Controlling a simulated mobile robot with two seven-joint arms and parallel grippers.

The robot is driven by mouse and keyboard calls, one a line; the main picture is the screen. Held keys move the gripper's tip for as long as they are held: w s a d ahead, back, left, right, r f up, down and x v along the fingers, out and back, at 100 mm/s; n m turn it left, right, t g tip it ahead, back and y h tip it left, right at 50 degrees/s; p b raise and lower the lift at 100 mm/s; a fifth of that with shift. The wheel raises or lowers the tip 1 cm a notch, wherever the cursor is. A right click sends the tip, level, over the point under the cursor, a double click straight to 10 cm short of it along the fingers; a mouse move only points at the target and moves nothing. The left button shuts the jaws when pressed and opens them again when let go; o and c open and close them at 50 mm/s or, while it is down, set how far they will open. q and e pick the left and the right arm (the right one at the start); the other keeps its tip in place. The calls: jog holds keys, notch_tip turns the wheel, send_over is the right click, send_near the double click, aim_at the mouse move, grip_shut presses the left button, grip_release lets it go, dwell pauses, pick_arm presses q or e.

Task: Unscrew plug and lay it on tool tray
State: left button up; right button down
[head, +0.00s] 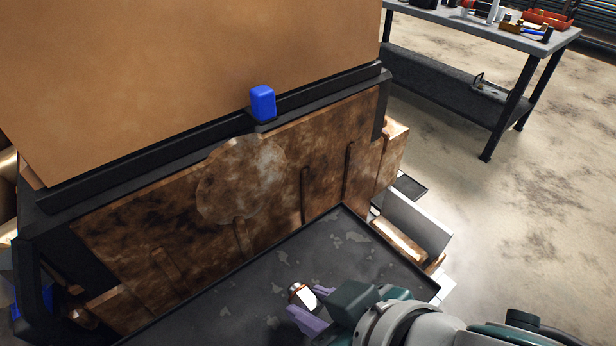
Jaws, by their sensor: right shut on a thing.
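A small plug (301,293), silvery white with a reddish-brown side, is between the purple fingers of my right gripper (311,306). The gripper is shut on it, and the fingers hide part of it. Both are over the dark, worn tray (345,232) at the bottom centre, which I take as the tool tray. I cannot tell whether the plug touches the tray's surface. My left gripper is out of view.
A large rusty engine-like block (310,165) stands behind the tray, with a big tan panel (190,70) above it. A blue block (263,102) sits on the black ledge. A workbench (480,32) with tools stands at the upper right. Open floor (540,210) lies at right.

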jog(key=shift+f, duration=0.15)
jog(key=shift+f+b, duration=0.75)
jog(key=shift+f, duration=0.1)
jog(key=c, duration=0.5)
grip_release()
jog(key=shift+c, duration=0.2)
jog(key=shift+s+d+r, duration=0.2)
jog(key=shift+s+r, duration=0.05)
jog(key=shift+r, duration=0.1)
jog(key=p+v, duration=0.3)
jog(key=v, duration=0.6)
